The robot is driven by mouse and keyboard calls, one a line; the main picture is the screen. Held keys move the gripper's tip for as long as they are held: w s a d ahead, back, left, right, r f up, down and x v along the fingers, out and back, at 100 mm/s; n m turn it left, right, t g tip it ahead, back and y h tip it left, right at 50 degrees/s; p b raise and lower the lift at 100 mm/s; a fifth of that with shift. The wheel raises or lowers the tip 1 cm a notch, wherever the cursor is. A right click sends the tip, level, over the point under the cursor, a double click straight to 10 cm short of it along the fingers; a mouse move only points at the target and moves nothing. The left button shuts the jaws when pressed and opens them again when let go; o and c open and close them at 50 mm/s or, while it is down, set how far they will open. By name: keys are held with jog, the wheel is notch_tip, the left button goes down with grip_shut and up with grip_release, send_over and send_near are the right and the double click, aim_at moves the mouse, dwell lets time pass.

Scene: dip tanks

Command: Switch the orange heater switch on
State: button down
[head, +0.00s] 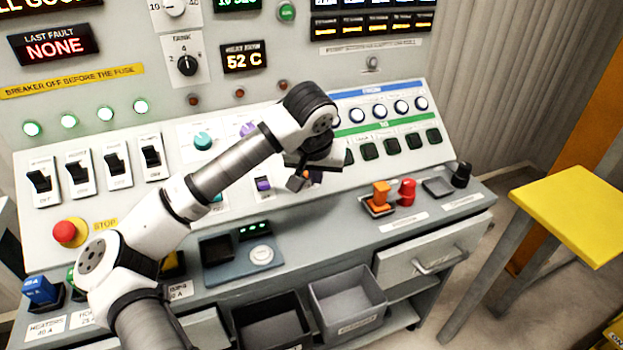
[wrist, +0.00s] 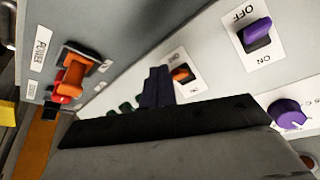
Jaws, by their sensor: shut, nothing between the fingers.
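The orange switch (wrist: 181,74) sits on a white plate in the wrist view, with an ON label on its near side. My fingers hide part of its plate, and I cannot tell which way its lever is set. In the head view only a small bit of orange (head: 307,174) shows beside the fingers. My gripper (head: 299,181) is shut and empty, low over the sloping panel at the switch. Its dark fingertips (wrist: 157,86) appear just left of the orange switch in the wrist view; I cannot tell whether they touch it.
A purple switch (head: 263,185) and a purple knob (wrist: 288,114) are nearby. A red stop button (head: 66,233) is at left. Open bins (head: 347,299) lie below.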

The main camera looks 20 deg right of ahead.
jog(key=shift+f+b, duration=1)
jog(key=shift+b, duration=0.05)
jog(key=shift+w+a+r, duration=0.1)
jog(key=shift+w+r, duration=0.35)
jog(key=shift+w, duration=0.4)
jog(key=shift+w+f, duration=0.1)
jog(key=shift+w, duration=0.35)
jog(key=s, duration=0.1)
jog(key=s+r, duration=0.2)
jog(key=s, duration=0.1)
jog(key=shift+s, duration=0.1)
jog(key=shift+r, duration=0.1)
jog(key=d+p+v, duration=0.1)
jog(key=p+v, duration=0.2)
jog(key=v, duration=0.4)
jog(key=shift+d+r+p, duration=0.2)
jog(key=shift+d+p, duration=0.1)
dwell(0.5)
